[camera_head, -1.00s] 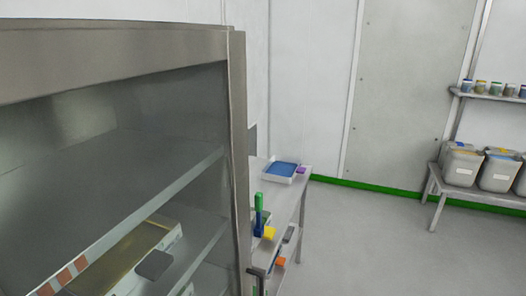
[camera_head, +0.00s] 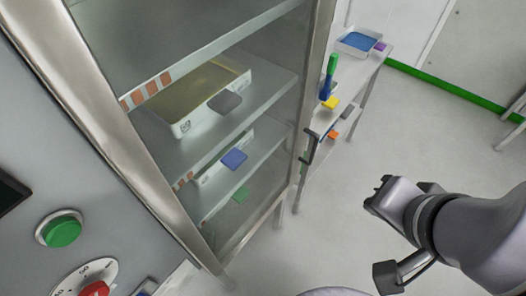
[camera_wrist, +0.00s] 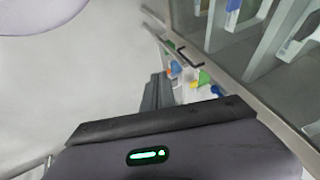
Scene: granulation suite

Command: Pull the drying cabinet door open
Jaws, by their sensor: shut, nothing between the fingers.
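The drying cabinet (camera_head: 130,120) stands at the left of the head view, with trays on its shelves behind the glass. Its glass door (camera_head: 322,85) has a metal frame and looks closed. A dark upright handle (camera_head: 309,147) sits on the right side of the frame. My gripper (camera_head: 377,193) is to the right of the handle, apart from it, over open floor. It is shut and empty. In the wrist view, the gripper's dark fingers (camera_wrist: 156,94) point toward the cabinet's frame, and a dark bar that looks like the handle (camera_wrist: 186,57) is beyond them.
A narrow metal table (camera_head: 368,68) stands beyond the cabinet, with a white tray of blue material (camera_head: 358,41) and several coloured tools. A panel with a green button (camera_head: 62,230) and a red knob (camera_head: 95,290) is at the lower left. The floor (camera_head: 440,140) at right is clear.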

